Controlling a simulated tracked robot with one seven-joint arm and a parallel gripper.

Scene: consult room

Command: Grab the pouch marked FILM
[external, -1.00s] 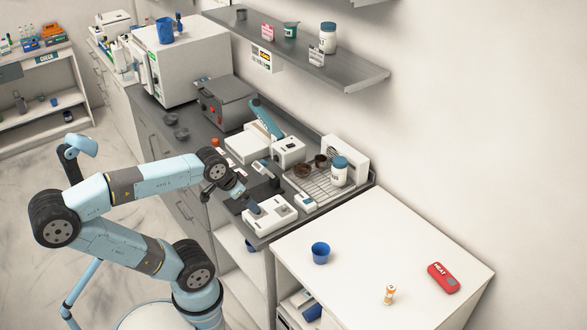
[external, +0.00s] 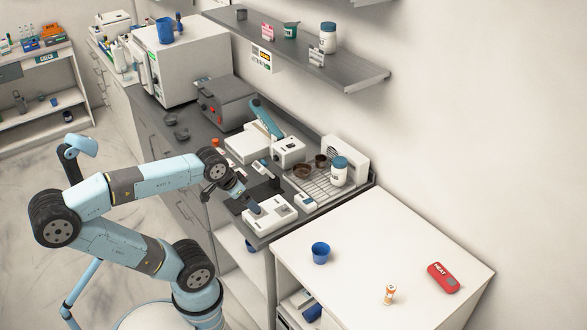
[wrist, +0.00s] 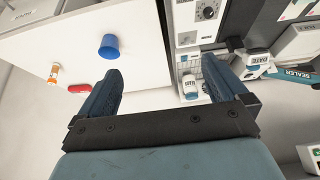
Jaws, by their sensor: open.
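I cannot make out a pouch marked FILM in either view. A red pouch-like item (external: 443,278) lies on the white table at the right, and its marking reads HEAT. It also shows in the wrist view (wrist: 80,88), beyond the left finger. My gripper (external: 240,194) is over the dark counter, near the front edge by a white boxy device. In the wrist view my gripper (wrist: 162,78) has its two blue fingers spread wide, with nothing between them.
The white table (external: 365,235) bears a blue cup (external: 320,252) and a small orange bottle (external: 389,294). A blue-lidded jar (external: 339,172) stands on a wire rack. Devices crowd the counter. A grey shelf (external: 360,78) juts from the wall above.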

